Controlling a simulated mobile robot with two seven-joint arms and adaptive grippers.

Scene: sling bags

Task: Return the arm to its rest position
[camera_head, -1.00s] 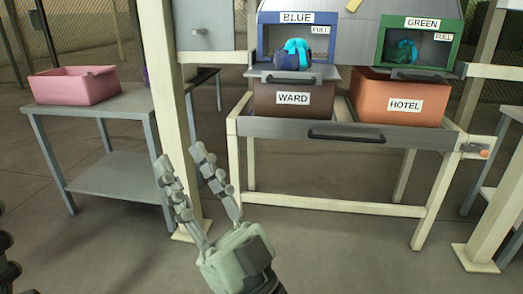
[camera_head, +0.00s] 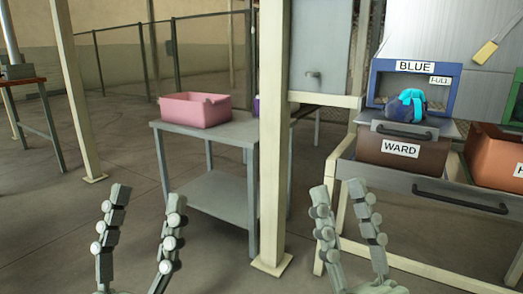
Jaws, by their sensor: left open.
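My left gripper (camera_head: 145,215) is at the bottom left of the head view, fingers spread open and pointing up, with nothing between them. My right gripper (camera_head: 343,200) is at the bottom, right of centre, in front of the cream post and the bench. Its fingers are also spread apart and empty. Neither gripper touches anything that I can see.
A pink bin (camera_head: 196,110) stands on a grey table (camera_head: 230,135). A cream post (camera_head: 274,140) rises right of it. A blue-and-cyan bag (camera_head: 407,104) sits at the blue frame (camera_head: 455,92), above the brown WARD bin (camera_head: 425,154). An orange bin (camera_head: 490,150) is at the right edge.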

